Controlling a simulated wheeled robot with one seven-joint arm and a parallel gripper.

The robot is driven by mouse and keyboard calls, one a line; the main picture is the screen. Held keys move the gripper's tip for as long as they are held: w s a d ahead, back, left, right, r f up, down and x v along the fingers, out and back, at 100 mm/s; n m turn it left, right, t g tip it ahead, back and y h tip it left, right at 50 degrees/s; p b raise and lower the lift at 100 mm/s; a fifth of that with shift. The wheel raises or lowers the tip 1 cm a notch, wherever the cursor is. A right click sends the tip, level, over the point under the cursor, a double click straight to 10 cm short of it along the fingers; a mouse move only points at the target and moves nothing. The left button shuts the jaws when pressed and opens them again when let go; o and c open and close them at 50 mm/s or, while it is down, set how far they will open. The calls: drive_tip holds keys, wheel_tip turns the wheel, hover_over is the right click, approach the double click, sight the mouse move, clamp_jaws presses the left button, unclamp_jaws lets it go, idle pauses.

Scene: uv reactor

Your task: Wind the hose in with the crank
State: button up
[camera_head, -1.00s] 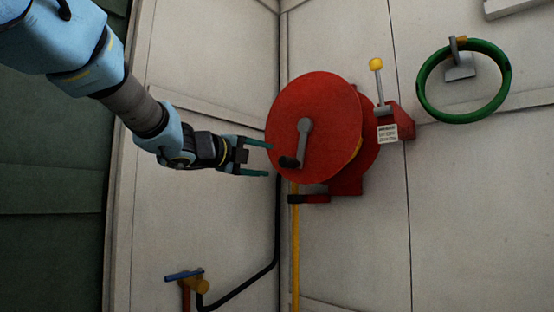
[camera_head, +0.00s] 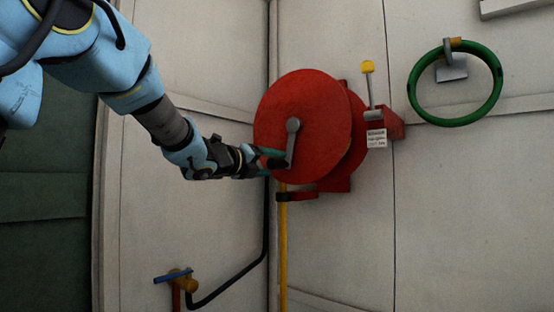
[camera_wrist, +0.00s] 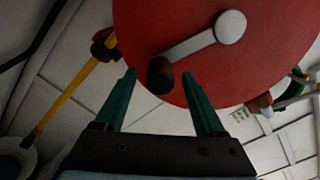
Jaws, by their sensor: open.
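The red hose reel (camera_head: 315,115) is mounted on the pale wall, its round face toward my arm. A grey crank arm (camera_head: 292,140) runs down from the reel's hub to a dark handle knob (camera_head: 276,163). In the wrist view the crank arm (camera_wrist: 190,48) slants down-left to the dark knob (camera_wrist: 160,76). My gripper (camera_head: 272,160) is open, with green fingers (camera_wrist: 160,88); in the wrist view the knob shows between and near the fingertips. I cannot tell whether they touch it. The yellow hose (camera_head: 283,240) hangs straight down below the reel; it also shows in the wrist view (camera_wrist: 66,98).
A lever with a yellow knob (camera_head: 368,68) and a white label stand right of the reel. A green hose ring (camera_head: 455,118) hangs further right. A blue-handled valve (camera_head: 175,276) and black pipe (camera_head: 240,275) are lower left. The wall below right is clear.

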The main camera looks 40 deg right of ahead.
drive_tip(key=shift+p+x, duration=0.35)
drive_tip(key=shift+x, duration=1.1)
drive_tip(key=shift+c, duration=0.3)
clamp_jaws()
